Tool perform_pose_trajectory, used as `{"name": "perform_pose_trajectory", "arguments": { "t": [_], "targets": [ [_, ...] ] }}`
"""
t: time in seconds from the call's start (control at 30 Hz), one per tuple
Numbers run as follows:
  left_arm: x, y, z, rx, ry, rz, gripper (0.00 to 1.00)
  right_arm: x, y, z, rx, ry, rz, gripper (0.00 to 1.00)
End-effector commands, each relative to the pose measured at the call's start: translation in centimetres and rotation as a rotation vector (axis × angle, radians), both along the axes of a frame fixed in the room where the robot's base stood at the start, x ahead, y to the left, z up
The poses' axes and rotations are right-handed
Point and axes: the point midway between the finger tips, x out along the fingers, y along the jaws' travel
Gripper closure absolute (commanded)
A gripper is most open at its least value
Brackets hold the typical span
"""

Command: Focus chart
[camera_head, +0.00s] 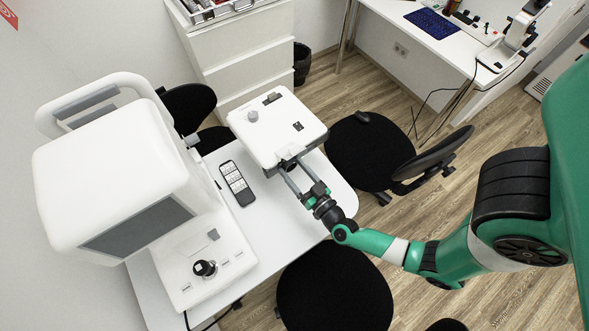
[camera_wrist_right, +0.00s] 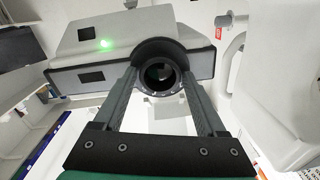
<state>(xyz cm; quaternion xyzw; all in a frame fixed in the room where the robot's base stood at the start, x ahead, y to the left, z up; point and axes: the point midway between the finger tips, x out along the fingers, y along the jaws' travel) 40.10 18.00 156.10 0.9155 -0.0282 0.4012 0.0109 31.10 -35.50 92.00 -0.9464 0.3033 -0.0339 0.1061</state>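A white box-shaped device (camera_head: 275,126), apparently a projector, stands at the table's back edge. In the right wrist view its grey front (camera_wrist_right: 205,62) shows a round black lens (camera_wrist_right: 158,76) and a lit green light. My right gripper (camera_head: 303,182) reaches the device's front from the right. In the right wrist view its two fingers (camera_wrist_right: 160,78) stand apart, one on each side of the lens. Whether they touch the lens ring cannot be seen. No focus chart can be made out. My left gripper is not in view.
A dark handheld unit with white panels (camera_head: 237,183) lies on the white table (camera_head: 262,217). A large white instrument (camera_head: 118,172) with a grey screen and a joystick stands at the left. Black chairs (camera_head: 365,152) stand around the table. A drawer cabinet (camera_head: 247,50) is behind.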

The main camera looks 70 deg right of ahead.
Motion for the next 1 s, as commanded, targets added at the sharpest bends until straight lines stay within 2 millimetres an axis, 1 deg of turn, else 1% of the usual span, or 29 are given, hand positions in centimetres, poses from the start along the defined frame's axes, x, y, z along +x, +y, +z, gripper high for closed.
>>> {"name": "perform_pose_trajectory", "arguments": {
  "t": [0.03,0.07,0.1,0.17,0.2,0.33,0.47,0.57,0.7,0.8,1.0],
  "targets": [
    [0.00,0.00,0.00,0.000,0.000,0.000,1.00,0.00,0.00,0.00,0.000,0.000,0.000,0.37],
    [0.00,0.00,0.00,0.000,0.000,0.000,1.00,0.00,0.00,0.00,0.000,0.000,0.000,0.42],
    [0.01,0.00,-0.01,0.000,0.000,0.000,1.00,-0.01,0.01,0.00,0.000,0.000,0.000,0.49],
    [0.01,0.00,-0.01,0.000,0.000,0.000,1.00,-0.01,0.01,0.00,0.000,0.000,0.000,0.60],
    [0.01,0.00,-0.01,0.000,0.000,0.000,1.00,-0.01,0.01,0.00,0.000,0.000,0.000,0.67],
    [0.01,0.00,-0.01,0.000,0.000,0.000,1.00,-0.01,0.01,-0.01,0.000,0.000,0.000,0.91],
    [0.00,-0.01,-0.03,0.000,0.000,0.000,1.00,-0.01,0.01,-0.02,0.024,-0.017,0.000,0.92],
    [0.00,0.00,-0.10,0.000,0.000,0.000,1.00,0.00,0.01,-0.04,0.106,-0.076,0.000,0.92],
    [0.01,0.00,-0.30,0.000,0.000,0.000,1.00,0.00,0.01,-0.07,0.256,-0.183,0.000,0.92],
    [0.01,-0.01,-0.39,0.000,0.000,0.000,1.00,-0.01,0.01,-0.05,0.324,-0.231,0.000,0.92],
    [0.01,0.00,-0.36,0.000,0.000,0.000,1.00,-0.01,0.01,-0.02,0.343,-0.245,0.000,0.92]
  ]
}}
